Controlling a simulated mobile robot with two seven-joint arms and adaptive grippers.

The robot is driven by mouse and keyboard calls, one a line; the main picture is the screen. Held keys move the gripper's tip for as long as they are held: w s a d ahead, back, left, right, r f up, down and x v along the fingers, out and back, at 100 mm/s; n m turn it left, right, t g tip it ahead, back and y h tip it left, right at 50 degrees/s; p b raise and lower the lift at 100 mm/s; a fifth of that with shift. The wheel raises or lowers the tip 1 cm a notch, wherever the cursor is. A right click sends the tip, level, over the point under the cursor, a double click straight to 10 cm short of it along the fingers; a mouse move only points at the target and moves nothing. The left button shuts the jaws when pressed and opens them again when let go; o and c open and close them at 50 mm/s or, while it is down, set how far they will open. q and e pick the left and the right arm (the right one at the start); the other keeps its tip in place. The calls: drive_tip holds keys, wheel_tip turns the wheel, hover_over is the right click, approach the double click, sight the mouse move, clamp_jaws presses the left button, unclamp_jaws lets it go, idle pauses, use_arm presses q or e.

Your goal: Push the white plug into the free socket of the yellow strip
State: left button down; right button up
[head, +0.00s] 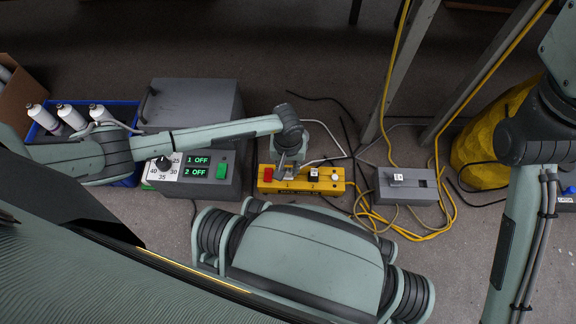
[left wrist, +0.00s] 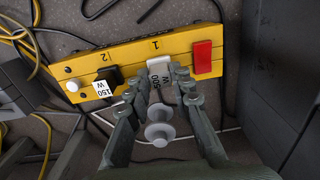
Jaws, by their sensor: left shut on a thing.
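The yellow strip (head: 322,187) lies on the floor in the middle of the head view; it also shows in the left wrist view (left wrist: 130,55). It has a red switch (left wrist: 208,57) at one end, a black plug (left wrist: 108,77) labelled 150 W by mark 2, and a white round knob (left wrist: 72,86). My right gripper is outside the view.
A grey control box (head: 192,112) with a dial reads 1 OFF and 2 OFF. A grey box (head: 407,184) stands right of the strip, among yellow cables (head: 447,212). Grey metal legs (head: 405,60) rise behind.

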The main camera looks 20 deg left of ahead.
use_arm(q)
drive_tip(key=shift+f, duration=0.35)
drive_tip(key=c, duration=1.3)
unclamp_jaws()
drive_tip(key=shift+o, duration=0.2)
drive_tip(key=shift+r, duration=0.15)
drive_tip(key=shift+r+p, duration=2.75)
drive_tip(key=shift+r, duration=0.65)
drive_tip(key=shift+s+f, duration=0.1)
drive_tip(key=shift+s, duration=0.05)
